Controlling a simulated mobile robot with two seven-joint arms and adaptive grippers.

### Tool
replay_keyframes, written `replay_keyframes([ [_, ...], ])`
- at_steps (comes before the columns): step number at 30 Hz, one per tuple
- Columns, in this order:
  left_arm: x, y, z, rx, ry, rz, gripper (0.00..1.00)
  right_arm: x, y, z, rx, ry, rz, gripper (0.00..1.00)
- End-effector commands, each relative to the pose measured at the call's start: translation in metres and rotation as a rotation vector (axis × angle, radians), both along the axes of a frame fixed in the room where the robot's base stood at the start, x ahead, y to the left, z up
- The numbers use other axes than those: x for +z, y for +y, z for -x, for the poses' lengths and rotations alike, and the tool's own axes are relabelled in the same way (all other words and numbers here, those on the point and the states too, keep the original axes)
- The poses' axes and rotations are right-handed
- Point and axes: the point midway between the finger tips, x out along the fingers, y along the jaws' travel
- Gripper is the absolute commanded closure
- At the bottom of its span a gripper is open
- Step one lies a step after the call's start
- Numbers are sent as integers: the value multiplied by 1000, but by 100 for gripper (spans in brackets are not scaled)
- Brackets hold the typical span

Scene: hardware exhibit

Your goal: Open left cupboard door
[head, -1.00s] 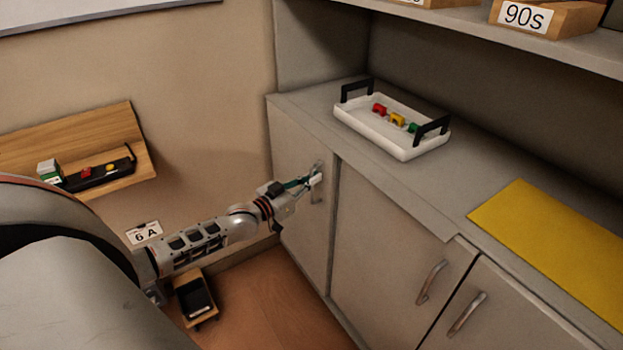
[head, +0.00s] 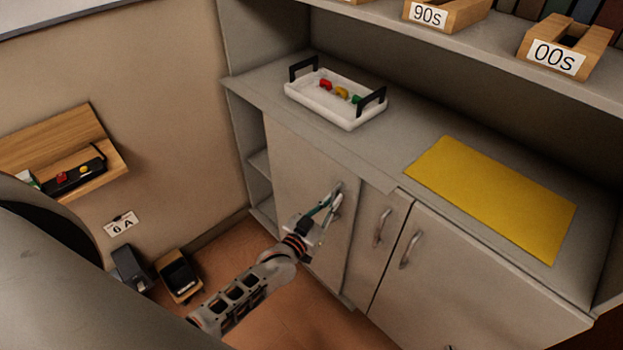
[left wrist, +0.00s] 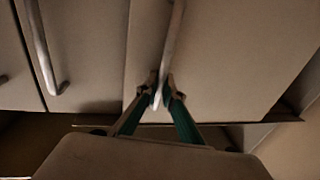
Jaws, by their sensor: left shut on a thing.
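The left cupboard door (head: 296,170) is a plain grey-beige panel with an upright metal bar handle near its right edge. It stands partly open: a gap at its left shows an inner shelf (head: 259,160). The door overlaps part of the second door (head: 372,262). My left gripper (head: 328,212) is shut on the left door's handle (head: 337,190).
On the countertop stand a white tray (head: 318,102) with black handles and coloured blocks, and a yellow mat (head: 490,197). A wooden wall shelf (head: 60,150) is at the left.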

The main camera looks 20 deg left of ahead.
Motion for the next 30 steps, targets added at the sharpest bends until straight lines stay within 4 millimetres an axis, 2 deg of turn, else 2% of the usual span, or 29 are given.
replay_keyframes([
  [1,1,-13,6,1,3,6,100,7,0,-2,0,-5,0,100],
  [6,0,-44,19,1,2,4,100,13,0,-2,0,-6,-1,100],
  [12,-1,-63,27,1,1,2,100,11,0,0,0,3,2,100],
  [26,-2,-68,29,0,2,0,100,8,0,3,0,11,3,100],
  [27,-2,-68,29,0,2,0,88,8,0,3,0,11,3,100],
  [30,-2,-68,29,0,1,0,86,9,0,2,-1,8,1,100],
])
